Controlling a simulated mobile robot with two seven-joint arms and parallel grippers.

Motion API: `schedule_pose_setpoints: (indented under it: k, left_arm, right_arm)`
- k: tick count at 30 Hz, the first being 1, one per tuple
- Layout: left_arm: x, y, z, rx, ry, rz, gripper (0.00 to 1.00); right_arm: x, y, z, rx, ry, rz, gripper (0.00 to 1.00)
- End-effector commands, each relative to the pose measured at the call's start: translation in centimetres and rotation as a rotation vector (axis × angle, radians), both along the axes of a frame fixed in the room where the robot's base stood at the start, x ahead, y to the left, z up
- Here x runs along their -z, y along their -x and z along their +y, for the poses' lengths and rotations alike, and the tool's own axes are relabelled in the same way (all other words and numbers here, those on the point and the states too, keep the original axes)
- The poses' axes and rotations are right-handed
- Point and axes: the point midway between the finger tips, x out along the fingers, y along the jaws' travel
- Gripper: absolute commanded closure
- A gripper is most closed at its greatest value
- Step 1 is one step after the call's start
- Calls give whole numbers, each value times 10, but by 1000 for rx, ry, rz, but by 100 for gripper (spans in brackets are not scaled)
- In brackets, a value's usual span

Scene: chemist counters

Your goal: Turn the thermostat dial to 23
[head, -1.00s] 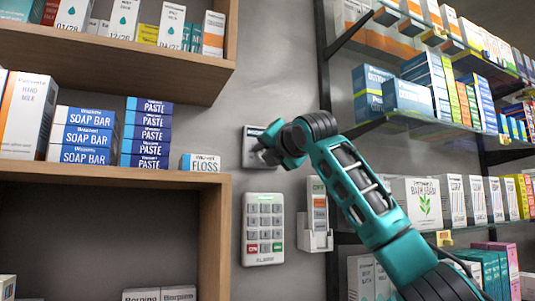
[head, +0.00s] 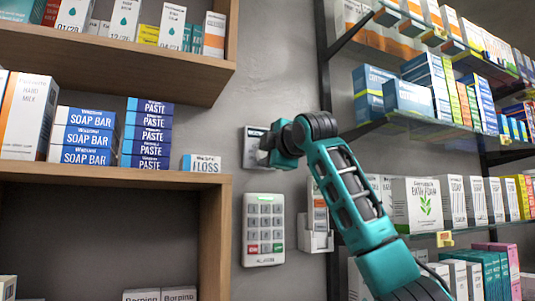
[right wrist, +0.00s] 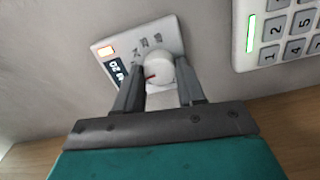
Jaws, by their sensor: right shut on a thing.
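The thermostat is a pale plate on the grey wall, seen in the head view (head: 250,147), partly hidden by my right gripper (head: 265,155). In the right wrist view the thermostat plate (right wrist: 108,47) appears tilted, with an orange light and a dark display with white digits that look like 20. Its round white dial (right wrist: 160,70) has a red mark towards the lower left in that view. The fingers of my right gripper (right wrist: 160,88) stand on either side of the dial, shut on it. Small dial markings are too blurred to read. My left gripper is not in view.
A white keypad (head: 264,228) is on the wall just below the thermostat, beside a small wall holder (head: 317,242) with a box. Wooden shelves (head: 110,178) with boxes stand left. Glass shelves (head: 420,125) full of boxes stand right, behind my right arm.

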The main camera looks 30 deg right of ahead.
Motion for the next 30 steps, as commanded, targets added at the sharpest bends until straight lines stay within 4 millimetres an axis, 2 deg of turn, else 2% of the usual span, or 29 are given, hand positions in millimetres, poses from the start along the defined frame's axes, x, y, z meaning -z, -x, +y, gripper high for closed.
schedule_pose_setpoints:
  k: [13, 21, 30]
  left_arm:
    - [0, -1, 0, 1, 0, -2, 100]
    - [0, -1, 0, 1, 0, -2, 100]
    - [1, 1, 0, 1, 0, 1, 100]
  right_arm:
    - [1, -1, 0, 0, -314, -15, 92]
    - [1, -1, 0, 1, -393, -18, 92]
    - [1, -1, -1, 1, -407, -19, 92]
